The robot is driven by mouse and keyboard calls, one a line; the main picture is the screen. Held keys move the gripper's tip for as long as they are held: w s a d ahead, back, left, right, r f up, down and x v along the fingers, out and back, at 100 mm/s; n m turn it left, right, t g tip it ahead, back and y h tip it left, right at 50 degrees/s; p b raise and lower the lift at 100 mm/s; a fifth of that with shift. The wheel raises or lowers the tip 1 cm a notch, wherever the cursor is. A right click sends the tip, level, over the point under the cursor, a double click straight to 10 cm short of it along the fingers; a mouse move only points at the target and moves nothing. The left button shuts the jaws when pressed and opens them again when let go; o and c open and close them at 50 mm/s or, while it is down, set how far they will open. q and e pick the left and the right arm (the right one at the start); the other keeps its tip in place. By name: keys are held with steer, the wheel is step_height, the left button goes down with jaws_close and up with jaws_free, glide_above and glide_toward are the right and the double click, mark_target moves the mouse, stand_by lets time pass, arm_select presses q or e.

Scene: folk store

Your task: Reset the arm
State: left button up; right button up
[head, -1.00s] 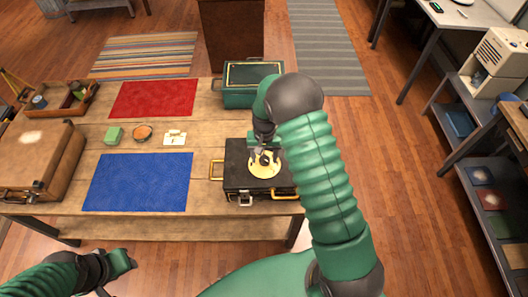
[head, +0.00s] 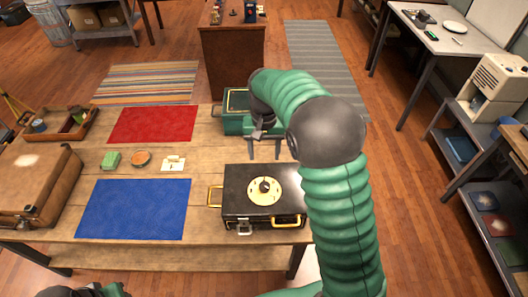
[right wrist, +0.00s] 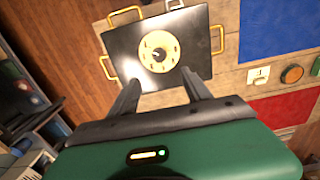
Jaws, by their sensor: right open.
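My right gripper (head: 264,148) is open and empty, above the table between the black case and the green case. In the right wrist view its two fingers (right wrist: 160,92) are spread, with the black case beyond them. The black case (head: 240,180) has brass handles and a round yellow dial with a dark knob (head: 265,188) on top; it also shows in the right wrist view (right wrist: 195,65). My left gripper (head: 85,292) is only partly visible at the bottom left edge, and its fingers are cut off.
A green case (head: 232,125) stands at the table's back, partly hidden by my right arm. A blue mat (head: 133,209), a red mat (head: 152,124), a green block (head: 111,160), an orange-topped round item (head: 141,158), a brown case (head: 35,180) and a wooden tray (head: 65,124) lie on the table (head: 205,165).

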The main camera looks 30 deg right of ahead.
steer(key=shift+s+f, duration=0.1)
steer(key=s+a+f+n+t+b, duration=0.1)
steer(key=s+a+f+n+b, duration=0.1)
steer(key=s+a+f, duration=0.3)
steer(key=s+a+f+n+t+b, duration=0.1)
steer(key=s+a+f+n, duration=0.3)
steer(key=s, duration=0.6)
steer(key=shift+s+a+f+t+b, duration=0.35)
steer(key=shift+a+b, duration=0.35)
steer(key=shift+a, duration=0.5)
steer(key=shift+s, duration=0.2)
steer(key=shift+a, duration=0.1)
steer(key=shift+w, duration=0.1)
